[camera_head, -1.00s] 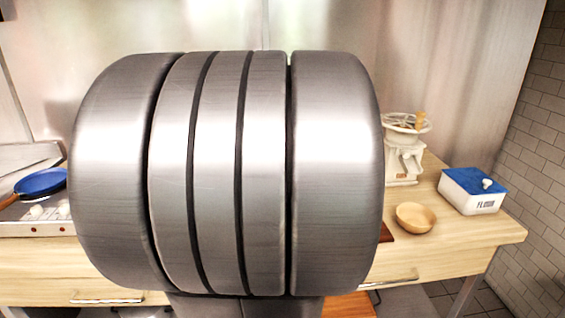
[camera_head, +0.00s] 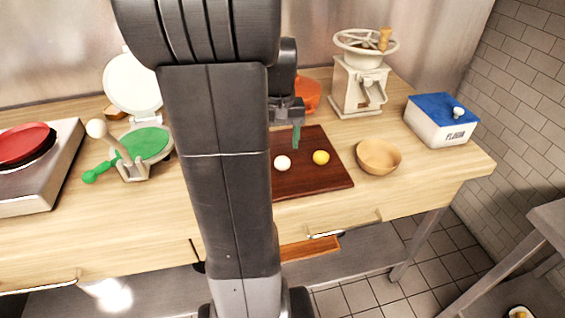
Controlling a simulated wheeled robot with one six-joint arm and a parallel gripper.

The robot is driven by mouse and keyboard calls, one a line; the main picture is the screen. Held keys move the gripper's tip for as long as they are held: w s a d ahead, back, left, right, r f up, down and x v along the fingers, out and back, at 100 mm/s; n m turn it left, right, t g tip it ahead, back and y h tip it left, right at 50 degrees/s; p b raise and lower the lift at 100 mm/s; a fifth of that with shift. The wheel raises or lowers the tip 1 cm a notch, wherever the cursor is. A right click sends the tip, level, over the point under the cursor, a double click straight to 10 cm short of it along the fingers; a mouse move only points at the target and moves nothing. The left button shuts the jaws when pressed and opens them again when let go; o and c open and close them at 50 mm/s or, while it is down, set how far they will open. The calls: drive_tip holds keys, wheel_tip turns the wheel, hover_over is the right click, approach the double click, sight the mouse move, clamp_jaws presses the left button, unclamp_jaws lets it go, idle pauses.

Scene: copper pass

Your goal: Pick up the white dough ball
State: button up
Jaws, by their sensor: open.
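The white dough ball (camera_head: 282,163) rests on the dark brown board (camera_head: 312,183), near its left side. A yellow ball (camera_head: 321,157) lies to its right on the same board, apart from it. My gripper (camera_head: 296,138) points down over the back part of the board, behind and slightly right of the white ball in the picture. It is open, though its fingers are small and seen nearly edge-on. Nothing shows between them. My arm hides the board's left edge and the counter there.
A wooden bowl (camera_head: 379,157) stands right of the board, with a white grinder (camera_head: 360,82) behind and a flour box (camera_head: 441,125) farther right. An orange bowl (camera_head: 308,94) is behind my gripper. Left are a green-plated press (camera_head: 145,144) and a red pan (camera_head: 22,143) on a stove.

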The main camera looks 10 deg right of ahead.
sight(282, 167)
drive_tip(key=shift+s+d+f, duration=0.1)
drive_tip(key=shift+d+f, duration=0.1)
drive_tip(key=shift+f, duration=1.35)
drive_tip(key=shift+d+f, duration=0.15)
drive_tip(key=shift+f, duration=1.4)
drive_tip(key=shift+c, duration=0.4)
drive_tip(key=c, duration=1)
